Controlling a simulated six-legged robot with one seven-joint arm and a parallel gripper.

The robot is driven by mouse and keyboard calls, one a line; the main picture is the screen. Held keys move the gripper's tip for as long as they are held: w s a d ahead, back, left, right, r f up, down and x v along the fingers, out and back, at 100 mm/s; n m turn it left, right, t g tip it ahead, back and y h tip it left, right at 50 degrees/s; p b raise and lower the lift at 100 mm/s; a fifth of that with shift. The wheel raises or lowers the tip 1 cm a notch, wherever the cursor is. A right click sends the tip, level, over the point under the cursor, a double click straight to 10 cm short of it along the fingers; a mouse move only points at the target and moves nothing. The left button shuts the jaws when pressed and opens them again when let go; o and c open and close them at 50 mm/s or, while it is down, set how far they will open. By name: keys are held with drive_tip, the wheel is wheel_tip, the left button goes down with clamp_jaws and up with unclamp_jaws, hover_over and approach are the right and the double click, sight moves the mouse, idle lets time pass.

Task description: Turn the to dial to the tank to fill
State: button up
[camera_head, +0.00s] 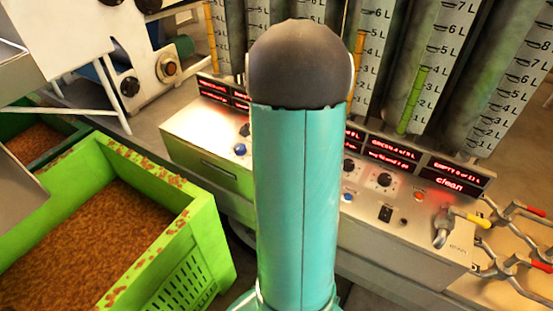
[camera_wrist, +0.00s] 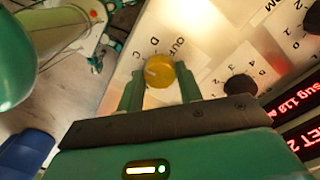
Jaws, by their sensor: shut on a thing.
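In the wrist view a round yellow dial (camera_wrist: 159,70) sits on the pale panel, with the letters D, C and what looks like OUT printed around it. A pale mark shows on its left part; I cannot tell for sure which label it points at. My gripper (camera_wrist: 159,84) has its two green fingers on either side of this dial, shut on it. In the head view my arm covers the middle of the control panel (camera_head: 215,133), so the gripper and the yellow dial are hidden. Several tall tanks (camera_head: 429,75) with litre scales stand behind the panel.
A black dial (camera_wrist: 239,84) with numbers is close to the right of my gripper. Red lit displays (camera_head: 455,176) line the panel's back. Valve handles (camera_head: 462,217) stick out at its right end. A green crate (camera_head: 175,245) of brown pulp stands at the left.

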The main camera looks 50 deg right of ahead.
drive_tip(key=n, duration=0.4)
drive_tip(key=shift+n, duration=2.3)
drive_tip(key=o, duration=1)
wheel_tip(320, 180, up, 14)
drive_tip(key=shift+f, duration=0.1)
